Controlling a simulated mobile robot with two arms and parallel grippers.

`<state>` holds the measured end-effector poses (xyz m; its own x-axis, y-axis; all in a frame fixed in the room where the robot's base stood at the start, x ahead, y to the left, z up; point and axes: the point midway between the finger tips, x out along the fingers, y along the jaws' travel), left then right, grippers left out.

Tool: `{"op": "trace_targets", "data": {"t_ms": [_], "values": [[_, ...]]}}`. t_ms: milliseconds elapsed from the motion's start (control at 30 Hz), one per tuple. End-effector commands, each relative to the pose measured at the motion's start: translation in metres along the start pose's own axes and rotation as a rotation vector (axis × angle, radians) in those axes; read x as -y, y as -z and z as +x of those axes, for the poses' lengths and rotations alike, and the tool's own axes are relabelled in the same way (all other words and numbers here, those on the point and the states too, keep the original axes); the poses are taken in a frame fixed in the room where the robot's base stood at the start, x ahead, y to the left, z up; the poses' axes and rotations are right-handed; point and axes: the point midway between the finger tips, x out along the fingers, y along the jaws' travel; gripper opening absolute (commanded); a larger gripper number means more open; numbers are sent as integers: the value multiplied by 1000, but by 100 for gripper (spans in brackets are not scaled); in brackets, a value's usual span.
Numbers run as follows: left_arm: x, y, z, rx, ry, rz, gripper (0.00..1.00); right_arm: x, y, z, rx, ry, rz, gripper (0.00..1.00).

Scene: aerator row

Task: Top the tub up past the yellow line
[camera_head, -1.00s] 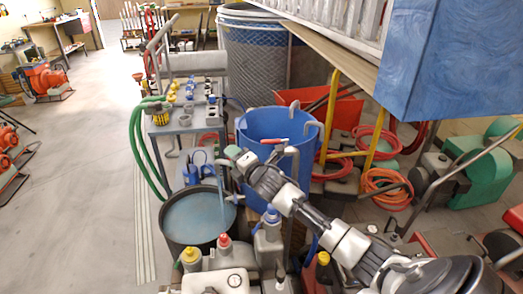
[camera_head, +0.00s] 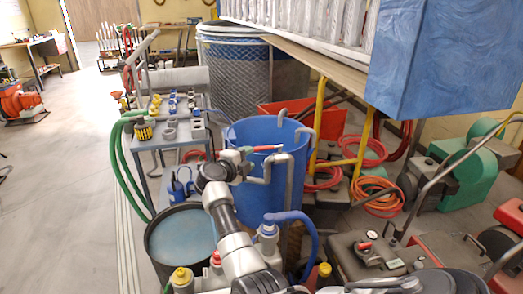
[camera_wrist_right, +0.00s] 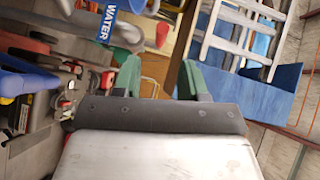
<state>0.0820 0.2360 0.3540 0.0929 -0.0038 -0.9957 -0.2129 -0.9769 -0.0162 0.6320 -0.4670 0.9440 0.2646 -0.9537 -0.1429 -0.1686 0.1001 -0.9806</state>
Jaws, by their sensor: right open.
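The tub (camera_head: 160,257) is a dark round vessel at the lower middle left of the head view. Bluish water (camera_head: 183,232) lies in it; I cannot make out a yellow line. A blue barrel (camera_head: 265,190) stands behind and right of it, with a grey pipe and a red-handled valve (camera_head: 267,148) at its front. My right gripper (camera_head: 245,152) is beside the red handle; contact cannot be told. In the right wrist view, its green fingers (camera_wrist_right: 159,80) are apart with nothing between them. My arm hides the spout area. My left gripper is not in view.
A trolley (camera_head: 152,143) with small bottles and a green hose stands behind the tub. Yellow- and red-capped bottles (camera_head: 181,279) stand in front. A blue block (camera_head: 450,60) overhangs at the right. Coiled hoses (camera_head: 375,195) lie right of the barrel.

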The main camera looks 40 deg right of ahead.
Motion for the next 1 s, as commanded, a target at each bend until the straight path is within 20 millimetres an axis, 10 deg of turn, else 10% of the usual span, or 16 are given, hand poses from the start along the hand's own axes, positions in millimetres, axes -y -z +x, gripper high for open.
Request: {"op": "trace_targets", "data": {"t_ms": [500,900,1000], "values": [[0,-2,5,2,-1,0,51,2,0,86,0,7,-4,42],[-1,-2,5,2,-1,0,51,2,0,94,0,6,-3,42],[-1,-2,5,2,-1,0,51,2,0,94,0,6,-4,28]]}}
